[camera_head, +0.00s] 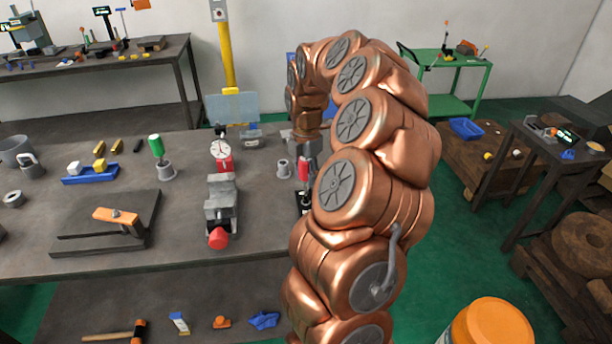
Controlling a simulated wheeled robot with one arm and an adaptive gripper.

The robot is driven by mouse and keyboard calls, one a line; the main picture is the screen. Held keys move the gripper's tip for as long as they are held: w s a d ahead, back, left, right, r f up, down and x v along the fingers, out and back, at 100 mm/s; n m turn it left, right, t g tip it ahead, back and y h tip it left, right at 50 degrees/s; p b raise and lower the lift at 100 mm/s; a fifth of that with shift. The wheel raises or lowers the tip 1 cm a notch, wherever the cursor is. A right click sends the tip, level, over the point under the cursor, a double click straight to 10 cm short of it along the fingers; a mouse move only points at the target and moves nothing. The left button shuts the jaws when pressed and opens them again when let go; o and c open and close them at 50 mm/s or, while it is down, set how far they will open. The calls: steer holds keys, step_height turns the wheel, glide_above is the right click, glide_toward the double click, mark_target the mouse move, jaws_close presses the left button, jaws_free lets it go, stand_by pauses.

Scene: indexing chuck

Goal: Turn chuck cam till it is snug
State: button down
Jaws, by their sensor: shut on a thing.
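My copper arm reaches over the bench and bends down at the back right of it. My gripper (306,147) is the grey end below the last copper link, partly hidden behind my arm. It is shut at a small device near the bench's right side, which I take for the chuck with its cam. A red part (304,170) shows just below the gripper, above a dark base (304,202). My arm hides the right side of this device. The fingertips' contact and the cam's angle cannot be made out.
A vise with a red knob (220,208) and a dial gauge (221,151) stand left of the gripper. A small grey cylinder (283,168) is close beside it. An orange-handled clamp (117,219) lies on a plate at left. Bare bench (180,215) lies between.

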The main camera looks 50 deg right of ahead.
steer(key=shift+m+b, duration=1.1)
steer(key=shift+m, duration=0.4)
steer(key=shift+n+p, duration=0.35)
steer(key=shift+n, duration=0.05)
steer(key=shift+r, duration=0.15)
steer(key=shift+r+p, duration=0.3)
steer(key=shift+r, duration=0.35)
steer(key=shift+r, duration=0.1)
steer(key=shift+r+p, duration=1.2)
steer(key=shift+r, duration=1.2)
